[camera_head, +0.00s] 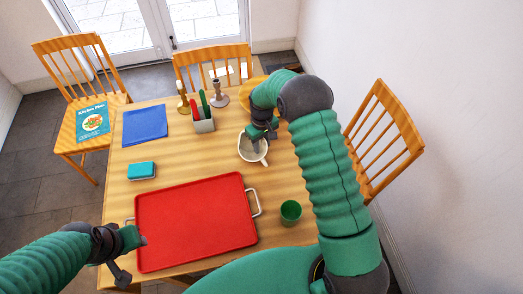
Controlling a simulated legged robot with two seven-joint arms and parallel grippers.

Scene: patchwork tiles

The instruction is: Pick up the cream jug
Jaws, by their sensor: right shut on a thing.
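The cream jug (251,154) is on the right half of the wooden table, beyond the red tray. My arm and gripper hide part of the jug. I cannot tell whether it still touches the table. My left gripper (131,258) is at the lower left, beside the near-left corner of the tray.
The red tray (195,221) with metal handles covers the near middle of the table. A green cup (291,212) stands right of it. A teal sponge (142,170), a blue cloth (145,125), a utensil holder (203,123) and two candlesticks (217,97) stand farther off. Chairs surround the table.

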